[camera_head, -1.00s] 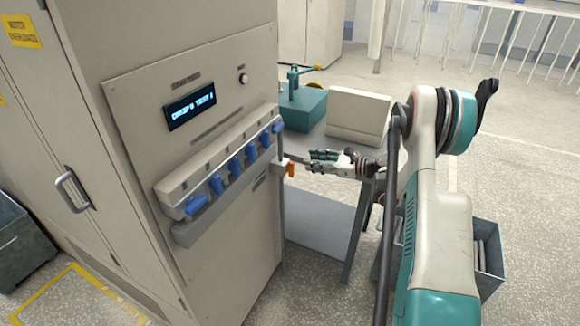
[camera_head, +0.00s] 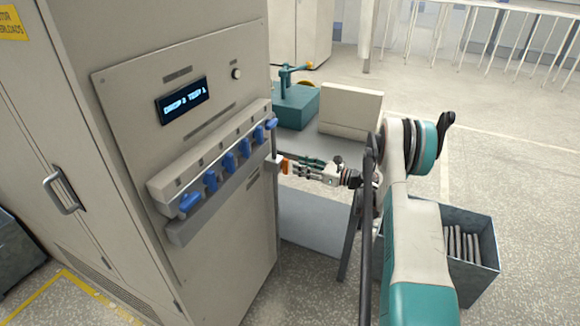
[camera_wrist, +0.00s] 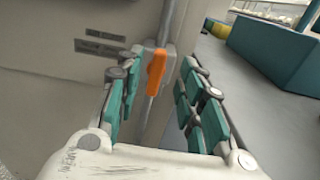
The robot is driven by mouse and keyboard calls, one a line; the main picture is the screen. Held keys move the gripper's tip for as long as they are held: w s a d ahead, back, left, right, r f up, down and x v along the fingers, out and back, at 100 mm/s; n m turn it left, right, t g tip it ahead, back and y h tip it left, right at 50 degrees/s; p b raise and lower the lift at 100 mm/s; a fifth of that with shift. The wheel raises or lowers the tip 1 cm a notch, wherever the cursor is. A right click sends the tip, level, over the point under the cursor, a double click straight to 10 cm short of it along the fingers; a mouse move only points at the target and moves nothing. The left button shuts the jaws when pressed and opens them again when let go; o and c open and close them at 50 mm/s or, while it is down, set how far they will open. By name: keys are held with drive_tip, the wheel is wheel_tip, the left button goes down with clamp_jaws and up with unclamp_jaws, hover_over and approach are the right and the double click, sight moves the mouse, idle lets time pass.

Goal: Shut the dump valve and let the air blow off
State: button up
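An orange valve handle (camera_head: 286,166) sits on a pale grey block at the right edge of the cabinet; I take it for the dump valve. In the wrist view the orange handle (camera_wrist: 156,72) stands upright on its grey mount, with a thin metal pipe or rod below it. My gripper (camera_head: 297,166) is right beside the handle. In the wrist view my gripper (camera_wrist: 160,66) is open, with its green-padded fingers apart on either side of the handle. I cannot tell whether either finger touches it.
The beige cabinet (camera_head: 225,245) carries a lit display (camera_head: 184,101) and a row of blue levers (camera_head: 230,162). A grey table (camera_head: 335,148) with a teal machine (camera_head: 295,105) stands behind my gripper. A metal bin (camera_head: 480,265) with rods stands right.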

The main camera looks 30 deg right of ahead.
sight(288, 162)
drive_tip(key=shift+b+x, duration=0.6)
drive_tip(key=shift+x, duration=2.05)
clamp_jaws()
